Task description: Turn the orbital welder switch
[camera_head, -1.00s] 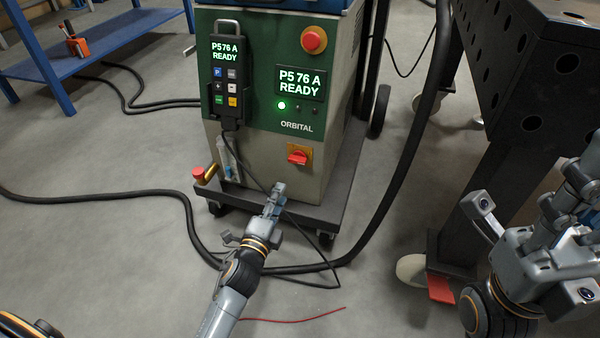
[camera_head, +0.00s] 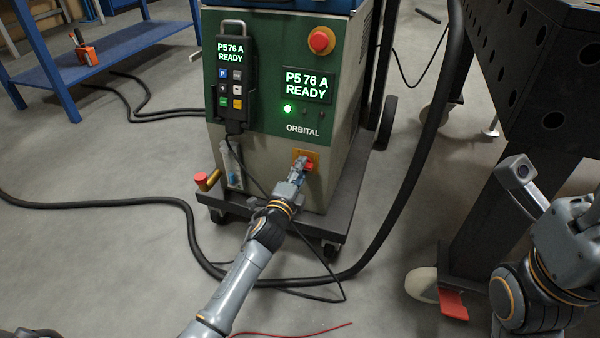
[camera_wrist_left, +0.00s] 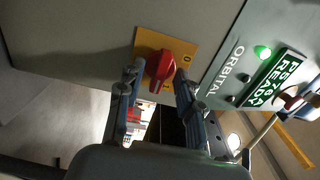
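The orbital welder (camera_head: 266,140) is a green and grey cabinet on a dark wheeled cart. Its switch (camera_head: 309,165) is a red rotary knob on a yellow plate, low on the front. My left gripper (camera_head: 299,170) is at the switch and covers part of it in the head view. In the left wrist view the red knob (camera_wrist_left: 160,66) lies ahead between the two fingers (camera_wrist_left: 158,82) of my left gripper, which stand apart. I cannot tell whether they touch it. My right arm is at the right edge; its fingertips are not clearly shown.
A pendant (camera_head: 232,78) hangs on the front. A thick black hose (camera_head: 424,150) runs down on the right beside a dark perforated table (camera_head: 530,85).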

